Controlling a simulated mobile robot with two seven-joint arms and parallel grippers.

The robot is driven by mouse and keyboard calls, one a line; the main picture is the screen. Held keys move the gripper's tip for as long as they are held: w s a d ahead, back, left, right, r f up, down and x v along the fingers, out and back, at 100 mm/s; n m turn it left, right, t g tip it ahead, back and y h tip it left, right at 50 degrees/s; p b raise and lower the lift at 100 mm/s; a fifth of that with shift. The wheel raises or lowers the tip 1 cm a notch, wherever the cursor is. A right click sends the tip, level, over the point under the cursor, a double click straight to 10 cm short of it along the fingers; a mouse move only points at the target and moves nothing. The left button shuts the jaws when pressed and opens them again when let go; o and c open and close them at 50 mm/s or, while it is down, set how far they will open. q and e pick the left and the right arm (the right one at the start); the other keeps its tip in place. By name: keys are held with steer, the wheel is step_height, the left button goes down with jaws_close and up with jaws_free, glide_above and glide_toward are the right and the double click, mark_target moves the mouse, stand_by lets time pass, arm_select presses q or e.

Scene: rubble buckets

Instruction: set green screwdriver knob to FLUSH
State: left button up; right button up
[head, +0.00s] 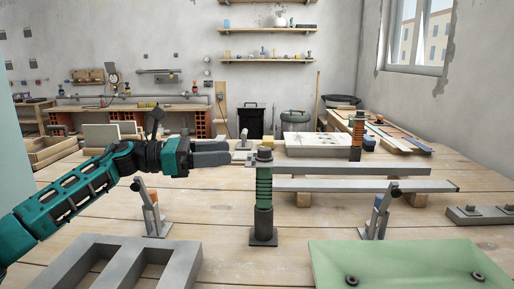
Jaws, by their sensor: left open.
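The green screwdriver (264,188) stands upright on a dark square foot in the middle of the worktop. It has a ribbed green grip and a dark grey cap-like top. No FLUSH mark can be read from here. My left gripper (229,153) comes in from the left with its grey fingers pointing right. It is open, and its fingertips are just left of the screwdriver's top, apparently apart from it. The fingers overlap in this side-on view, so the gap between them is hard to see. My right gripper is out of view.
An orange ribbed post (356,138) stands farther back. Grey bars (365,186) lie just behind the screwdriver. Small tilted levers stand left (153,214) and right (379,215). A grey frame (122,263) and a pale green panel (415,266) fill the front.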

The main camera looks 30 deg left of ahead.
mark_target(257, 156)
arm_select(q)
steer(key=p+x, duration=0.1)
steer(key=x, duration=0.7)
steer(key=shift+w+d, duration=0.3)
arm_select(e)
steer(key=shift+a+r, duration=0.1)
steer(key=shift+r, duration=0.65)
